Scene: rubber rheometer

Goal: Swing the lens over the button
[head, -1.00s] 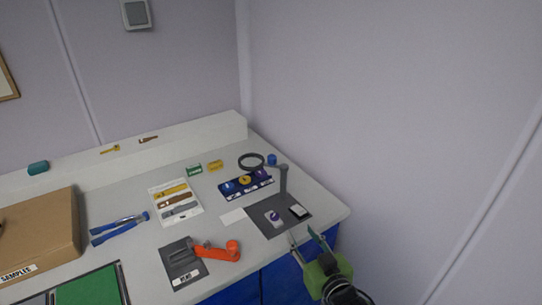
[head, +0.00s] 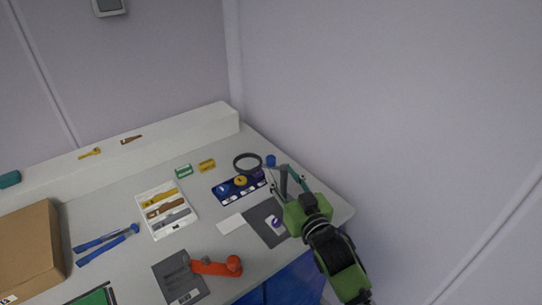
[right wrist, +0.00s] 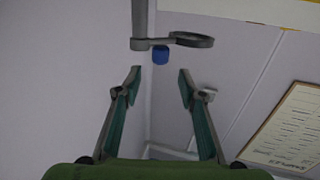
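The lens is a dark ring (head: 247,162) on a short arm from an upright grey post (head: 283,183). In the head view it hangs beyond a blue tray (head: 226,197) holding blue and yellow round pieces. My right gripper (head: 280,175) is open around or close to the post; contact cannot be told. The right wrist view shows the lens ring (right wrist: 191,40) and post (right wrist: 139,18) beyond the open, empty fingers. My left gripper is out of view.
A blue cylinder (head: 270,160) stands behind the post. A white card (head: 231,223) lies left of the mat. An orange-handled tool (head: 217,267) is on another dark mat (head: 176,286). A white tool tray (head: 166,235) and a cardboard box (head: 30,250) are further left.

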